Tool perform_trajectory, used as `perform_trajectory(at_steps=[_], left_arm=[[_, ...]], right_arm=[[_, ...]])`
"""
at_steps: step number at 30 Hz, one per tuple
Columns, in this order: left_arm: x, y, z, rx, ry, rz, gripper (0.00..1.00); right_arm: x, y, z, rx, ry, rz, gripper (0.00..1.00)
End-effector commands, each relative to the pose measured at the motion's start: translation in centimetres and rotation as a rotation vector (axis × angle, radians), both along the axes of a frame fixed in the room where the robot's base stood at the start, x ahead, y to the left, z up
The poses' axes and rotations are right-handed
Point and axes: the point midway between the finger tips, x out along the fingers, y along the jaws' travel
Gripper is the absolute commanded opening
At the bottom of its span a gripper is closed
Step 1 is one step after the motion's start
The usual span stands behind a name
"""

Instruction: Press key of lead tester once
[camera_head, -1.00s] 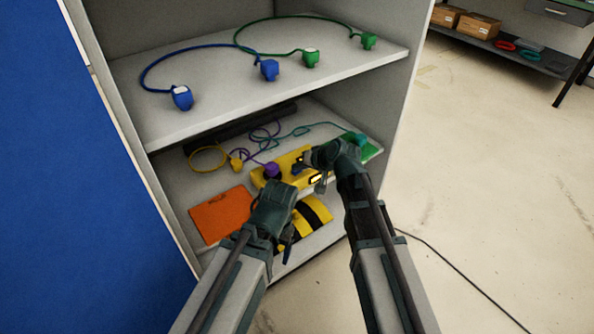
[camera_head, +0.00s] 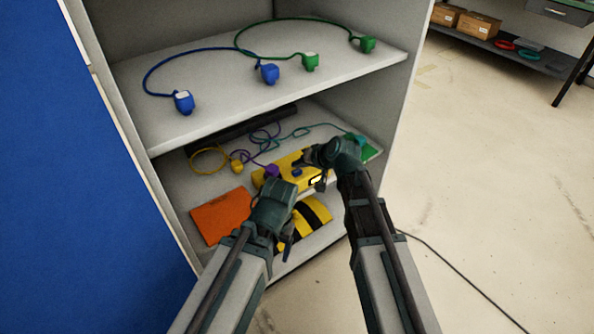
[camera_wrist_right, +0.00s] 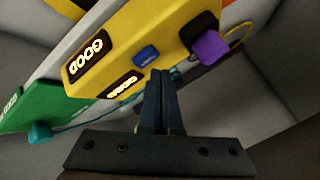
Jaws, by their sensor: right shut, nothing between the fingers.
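The lead tester is a yellow box (camera_head: 270,178) on the lower shelf, with a blue key (camera_head: 297,172) on top. In the right wrist view the box (camera_wrist_right: 120,40) has two lit displays; the larger display (camera_wrist_right: 88,55) reads "GOOD". A purple plug (camera_wrist_right: 210,46) sits at one end and a teal plug (camera_head: 355,139) shows near the other. My right gripper (camera_wrist_right: 160,76) is shut and empty, its tips close beside the blue key (camera_wrist_right: 146,55); a small gap shows. My left gripper (camera_head: 285,238) hangs in front of the shelf, its jaws unclear.
A yellow lead (camera_head: 208,160) lies behind. The upper shelf (camera_head: 220,105) holds blue and green leads. The cabinet side wall stands close to my right arm.

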Motion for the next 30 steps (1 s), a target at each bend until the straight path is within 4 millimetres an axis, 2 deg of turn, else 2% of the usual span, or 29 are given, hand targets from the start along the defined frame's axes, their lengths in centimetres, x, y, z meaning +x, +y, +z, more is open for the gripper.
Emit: perform_trajectory(at_steps=[5, 20, 30], left_arm=[[0.0, 0.0, 0.4, 0.0, 0.0, 0.0, 0.74], [0.0, 0.0, 5.0, 0.0, 0.0, 0.0, 0.74], [0.0, 0.0, 5.0, 0.0, 0.0, 0.0, 0.74]], right_arm=[[0.0, 0.0, 0.4, 0.0, 0.0, 0.0, 0.0], [0.0, 0.0, 5.0, 0.0, 0.0, 0.0, 0.0], [0.0, 0.0, 5.0, 0.0, 0.0, 0.0, 0.0]])
